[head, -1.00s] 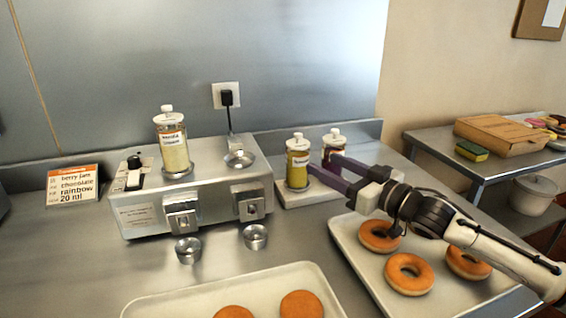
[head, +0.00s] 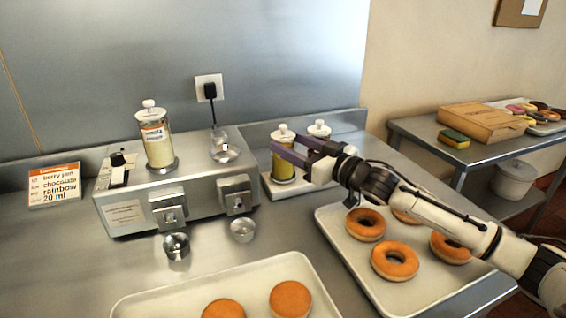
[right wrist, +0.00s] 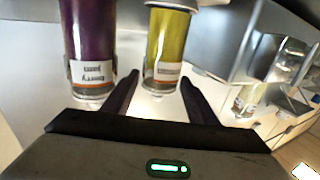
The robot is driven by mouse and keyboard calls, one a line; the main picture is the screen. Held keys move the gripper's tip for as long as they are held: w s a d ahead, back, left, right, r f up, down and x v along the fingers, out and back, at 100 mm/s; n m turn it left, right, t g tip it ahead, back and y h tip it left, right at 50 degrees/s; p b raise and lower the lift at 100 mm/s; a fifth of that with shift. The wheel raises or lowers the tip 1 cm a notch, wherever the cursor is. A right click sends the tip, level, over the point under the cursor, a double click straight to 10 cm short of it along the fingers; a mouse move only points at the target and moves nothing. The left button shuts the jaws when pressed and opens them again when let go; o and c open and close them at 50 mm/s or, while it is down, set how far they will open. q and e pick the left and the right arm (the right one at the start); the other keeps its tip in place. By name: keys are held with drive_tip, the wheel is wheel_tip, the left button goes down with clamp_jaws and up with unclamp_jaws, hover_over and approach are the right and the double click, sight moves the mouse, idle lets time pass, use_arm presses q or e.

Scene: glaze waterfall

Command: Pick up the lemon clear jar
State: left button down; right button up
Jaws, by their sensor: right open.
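The lemon jar (head: 283,168), a clear jar of yellow contents with a white lid, stands upright on a pale board behind the doughnut tray. Its label is too small to read. My right gripper (head: 290,148) is open, its dark fingers reaching in from the right at the jar's upper part and partly covering it. In the right wrist view, the lemon jar (right wrist: 170,40) appears between the two open fingers (right wrist: 161,78); I cannot tell whether they touch it. My left gripper is not in view.
A berry jam jar (right wrist: 88,40) stands beside the lemon jar; its lid (head: 319,128) shows behind my gripper. A pale-yellow jar (head: 156,145) sits on the metal dispenser (head: 125,196). A doughnut tray (head: 336,225) lies below my arm.

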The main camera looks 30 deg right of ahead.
drive_tip(key=shift+w+a+r, duration=0.1)
drive_tip(key=shift+w+a, duration=0.05)
drive_tip(key=shift+w, duration=0.65)
drive_tip(key=shift+w+a, duration=0.1)
drive_tip(key=shift+w, duration=0.7)
clamp_jaws()
drive_tip(key=shift+r, duration=0.15)
